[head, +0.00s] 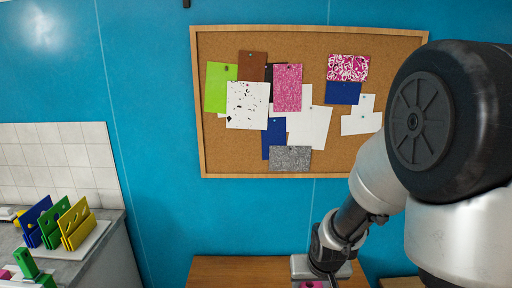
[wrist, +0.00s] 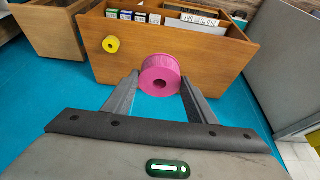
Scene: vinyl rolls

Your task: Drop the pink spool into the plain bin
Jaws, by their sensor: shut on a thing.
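The pink spool (wrist: 160,74) is held between the two fingers of my gripper (wrist: 160,85) in the wrist view, its round face with a dark centre hole towards the camera. A bit of pink (head: 312,284) shows under my gripper at the bottom edge of the head view. Ahead of the spool is a wooden bin (wrist: 158,44) with a yellow round piece on its front and several boxes inside. A second wooden bin (wrist: 62,32) at the upper left shows no marker on its visible side; its inside is mostly hidden. The spool appears in front of the marked bin.
A yellow round piece (wrist: 111,44) is on the marked bin's front. Blue floor (wrist: 45,95) lies between the bins and my gripper. A grey panel (wrist: 285,60) stands at the right. In the head view, a counter (head: 75,262) with coloured racks is at the left.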

